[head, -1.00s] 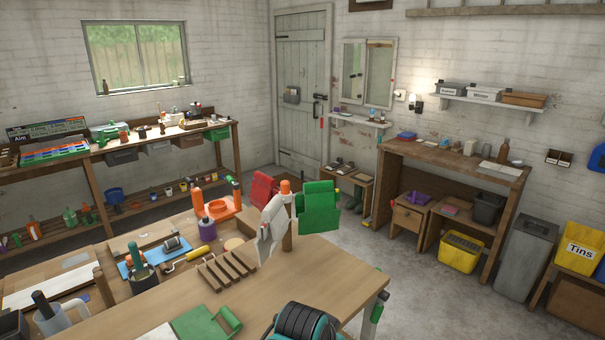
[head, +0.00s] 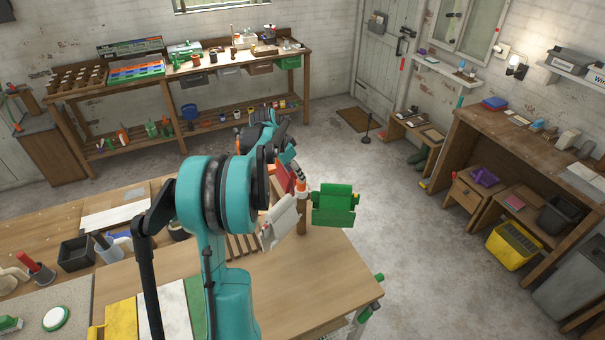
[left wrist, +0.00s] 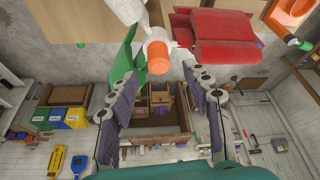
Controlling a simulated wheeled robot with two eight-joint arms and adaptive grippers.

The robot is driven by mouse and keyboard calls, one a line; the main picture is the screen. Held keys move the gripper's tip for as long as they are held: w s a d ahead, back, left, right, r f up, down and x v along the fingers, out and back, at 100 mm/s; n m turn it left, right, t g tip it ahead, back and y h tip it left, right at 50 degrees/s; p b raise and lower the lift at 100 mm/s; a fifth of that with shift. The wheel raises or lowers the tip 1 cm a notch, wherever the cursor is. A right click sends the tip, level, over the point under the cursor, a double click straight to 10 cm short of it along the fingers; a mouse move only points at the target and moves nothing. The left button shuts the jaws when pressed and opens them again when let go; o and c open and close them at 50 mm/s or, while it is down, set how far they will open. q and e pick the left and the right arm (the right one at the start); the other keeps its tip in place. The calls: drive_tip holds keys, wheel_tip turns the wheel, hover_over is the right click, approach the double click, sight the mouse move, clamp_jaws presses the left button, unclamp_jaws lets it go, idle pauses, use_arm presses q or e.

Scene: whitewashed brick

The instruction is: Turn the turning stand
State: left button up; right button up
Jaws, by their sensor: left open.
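The turning stand is a wooden post (head: 303,218) on the table, with an orange cap (left wrist: 158,57) and hanging panels. Its green panel (head: 334,205) is on the right, its white panel (head: 280,222) at the left front. The red panel (head: 284,178) is behind, partly hidden by my arm. In the left wrist view the green panel (left wrist: 124,60) is left of the cap and the red panel (left wrist: 222,38) right. My left gripper (head: 294,168) is open, just above the post's top. Its fingertips (left wrist: 164,66) are spread near the cap; contact cannot be told. My right gripper is not in view.
My left arm hides part of the table. A slatted wooden rack (head: 240,246) is left of the stand. The table's (head: 300,290) right front is clear. A dark bin (head: 76,252) and a mug stand at the left. Open floor is to the right.

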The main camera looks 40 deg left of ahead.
use_arm(q)
drive_tip(key=x, duration=0.6)
drive_tip(key=shift+w+d+f, duration=0.15)
drive_tip(key=shift+w+f, duration=0.1)
clamp_jaws()
